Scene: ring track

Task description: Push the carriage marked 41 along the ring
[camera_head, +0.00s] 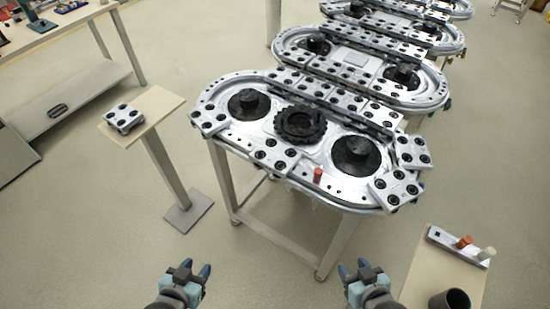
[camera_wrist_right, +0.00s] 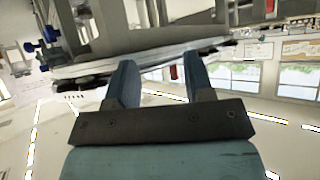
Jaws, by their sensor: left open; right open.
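The ring track (camera_head: 330,190) is an oval metal table top with black round hubs and a toothed black wheel (camera_head: 300,124) in the middle. Silver carriages with black round studs sit along its rim, among them one at the front right (camera_head: 396,188), one at the right end (camera_head: 412,152) and one at the front (camera_head: 274,155). No number 41 is legible on any carriage. My left gripper (camera_head: 198,270) and my right gripper (camera_head: 358,268) are both open and empty, in front of the table and apart from it. The right fingers (camera_wrist_right: 155,82) also show empty in the right wrist view.
A small stand (camera_head: 158,104) at the left holds a loose studded carriage (camera_head: 124,118). A stand (camera_head: 420,283) at the lower right holds a bar with orange and white pegs (camera_head: 459,246) and a dark cup (camera_head: 450,300). A red peg (camera_head: 317,175) stands at the track's front. More ring tables (camera_head: 360,62) stand behind.

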